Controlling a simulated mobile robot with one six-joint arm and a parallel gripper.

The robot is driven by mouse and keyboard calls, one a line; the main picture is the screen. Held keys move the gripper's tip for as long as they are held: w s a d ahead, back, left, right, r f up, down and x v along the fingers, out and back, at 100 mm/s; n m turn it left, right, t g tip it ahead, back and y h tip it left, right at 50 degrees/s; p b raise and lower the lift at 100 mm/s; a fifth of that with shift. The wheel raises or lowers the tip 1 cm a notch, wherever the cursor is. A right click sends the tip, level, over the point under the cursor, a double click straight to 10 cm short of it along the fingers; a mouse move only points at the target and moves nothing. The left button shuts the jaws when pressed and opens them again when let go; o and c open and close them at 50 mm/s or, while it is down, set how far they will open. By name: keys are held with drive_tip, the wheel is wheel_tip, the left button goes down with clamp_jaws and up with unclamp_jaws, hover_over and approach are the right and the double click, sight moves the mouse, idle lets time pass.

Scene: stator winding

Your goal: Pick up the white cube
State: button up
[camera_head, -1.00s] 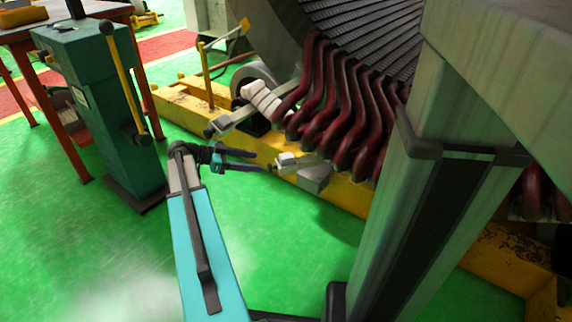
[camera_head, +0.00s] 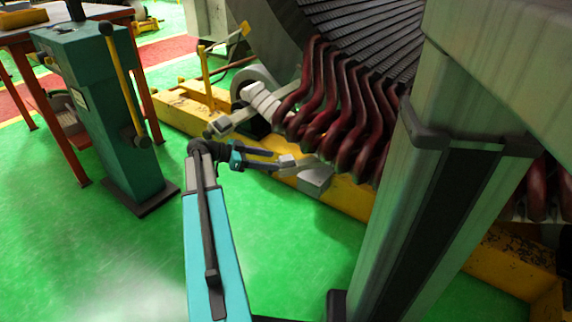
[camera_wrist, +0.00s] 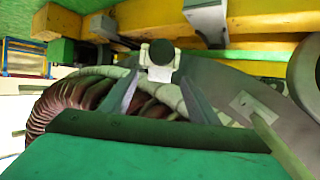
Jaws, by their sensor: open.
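The white cube (camera_head: 286,161) is a small pale block beside the yellow beam, below the red coils. In the wrist view the white cube (camera_wrist: 160,72) has a dark round spot on it and lies between and slightly beyond the fingertips. My gripper (camera_head: 279,162) is open and reaches right from the end of my blue arm, its fingertips close to the cube. In the wrist view the fingers of my gripper (camera_wrist: 158,82) stand on either side of the cube's line. I cannot tell whether either finger touches it.
Red coils (camera_head: 330,110) of the stator hang just above and right of the gripper. A grey block (camera_head: 315,179) and the yellow beam (camera_head: 345,194) are close by. A green machine (camera_head: 95,110) stands at left. The green floor (camera_head: 130,250) is clear at lower left.

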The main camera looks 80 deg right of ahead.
sight(282, 158)
drive_tip(key=s, duration=0.1)
drive_tip(key=s+d+b, duration=0.1)
drive_tip(key=s, duration=0.2)
drive_tip(key=shift+d+f+b, duration=0.1)
drive_tip(key=shift+d+b, duration=0.2)
drive_tip(key=shift+s+d+f+b, duration=0.15)
drive_tip(key=shift+s+d+b, duration=0.05)
drive_tip(key=shift+s+b, duration=0.15)
drive_tip(key=shift+c, duration=0.5)
drive_tip(key=c, duration=1.1)
